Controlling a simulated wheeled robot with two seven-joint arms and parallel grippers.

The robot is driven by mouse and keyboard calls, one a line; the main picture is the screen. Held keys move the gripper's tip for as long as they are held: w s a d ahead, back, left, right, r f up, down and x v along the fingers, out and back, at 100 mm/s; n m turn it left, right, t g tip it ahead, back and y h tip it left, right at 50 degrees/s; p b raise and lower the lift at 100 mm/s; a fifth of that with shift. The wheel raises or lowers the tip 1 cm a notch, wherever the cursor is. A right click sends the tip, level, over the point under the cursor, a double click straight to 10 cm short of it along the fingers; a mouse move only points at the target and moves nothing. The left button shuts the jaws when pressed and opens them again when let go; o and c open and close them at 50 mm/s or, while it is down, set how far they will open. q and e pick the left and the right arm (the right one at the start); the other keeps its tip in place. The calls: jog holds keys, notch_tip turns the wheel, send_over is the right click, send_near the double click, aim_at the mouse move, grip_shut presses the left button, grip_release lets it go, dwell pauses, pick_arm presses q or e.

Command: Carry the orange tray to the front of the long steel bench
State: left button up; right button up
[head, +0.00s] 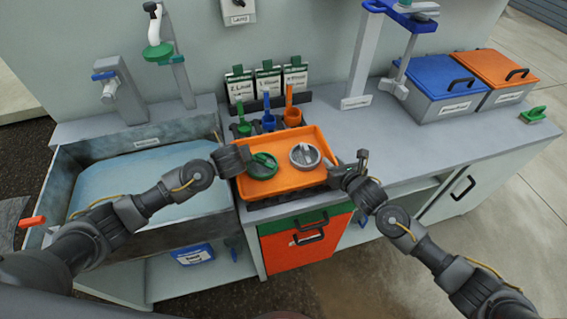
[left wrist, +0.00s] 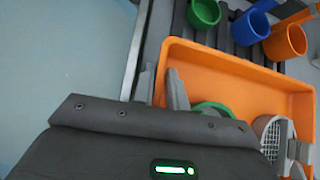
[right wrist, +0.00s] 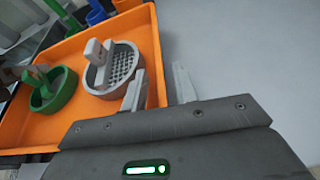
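The orange tray (head: 290,184) sits on the bench's dark rack, left of the middle of the long steel bench (head: 440,133). It holds a green round part (head: 263,166) and a grey round part with a mesh (head: 305,156). My left gripper (head: 242,160) is at the tray's left wall; in the left wrist view its fingers (left wrist: 162,88) lie close on both sides of the orange wall (left wrist: 240,70). My right gripper (head: 343,170) is at the right wall; in the right wrist view its fingers (right wrist: 160,88) straddle the wall, with a gap on the outer side.
Green, blue and orange cups (head: 268,122) stand behind the tray. A water basin (head: 150,180) is at left. A blue-lidded bin (head: 440,78) and an orange-lidded bin (head: 495,68) stand at the back right. The bench top right of the tray is clear.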

pick_arm(q)
jog(key=shift+c, duration=0.2)
jog(key=shift+c, duration=1.3)
pick_arm(e)
jog(key=shift+c, duration=1.4)
pick_arm(q)
grip_shut()
pick_arm(e)
grip_shut()
pick_arm(q)
jog(key=shift+r, duration=0.2)
pick_arm(e)
jog(key=shift+r, duration=0.2)
